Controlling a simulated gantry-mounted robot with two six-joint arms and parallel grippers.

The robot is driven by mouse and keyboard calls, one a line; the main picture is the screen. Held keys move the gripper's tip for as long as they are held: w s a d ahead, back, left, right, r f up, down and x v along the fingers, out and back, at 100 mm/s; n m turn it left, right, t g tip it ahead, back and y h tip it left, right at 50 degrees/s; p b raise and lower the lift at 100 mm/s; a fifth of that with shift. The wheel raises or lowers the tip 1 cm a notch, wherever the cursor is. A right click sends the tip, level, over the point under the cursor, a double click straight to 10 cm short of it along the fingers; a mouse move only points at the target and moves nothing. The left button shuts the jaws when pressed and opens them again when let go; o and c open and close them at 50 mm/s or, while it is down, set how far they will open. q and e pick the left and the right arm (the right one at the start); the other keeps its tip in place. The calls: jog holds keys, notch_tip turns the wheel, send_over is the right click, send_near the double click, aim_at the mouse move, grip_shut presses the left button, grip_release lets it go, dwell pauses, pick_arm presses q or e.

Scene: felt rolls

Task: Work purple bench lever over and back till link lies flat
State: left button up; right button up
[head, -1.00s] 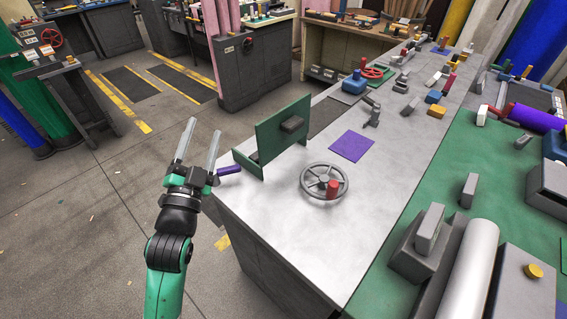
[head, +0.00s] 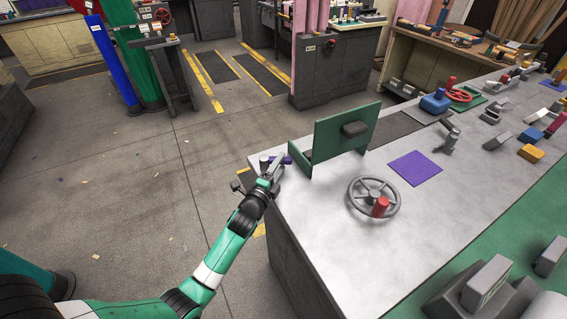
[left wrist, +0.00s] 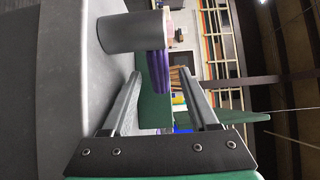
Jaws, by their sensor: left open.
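The purple lever (head: 288,159) is at the left end of the bench, beside an upright green panel (head: 335,143) with a dark block (head: 355,129) on it. My left gripper (head: 271,159) is open at the bench's left edge, close to the lever. In the left wrist view, the purple lever (left wrist: 160,72) shows between the tips of my open left gripper (left wrist: 160,76), under a grey cylinder (left wrist: 130,32). I cannot tell whether the fingers touch it. The link cannot be made out. My right gripper is not in view.
A grey handwheel with a red knob (head: 380,207) and a purple square (head: 415,168) lie on the grey bench top (head: 320,230). Several small fixtures stand farther right. Open floor (head: 130,190) lies left of the bench.

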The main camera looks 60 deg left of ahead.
pick_arm(q)
jog(key=shift+x, duration=1.3)
grip_shut()
dwell(0.4)
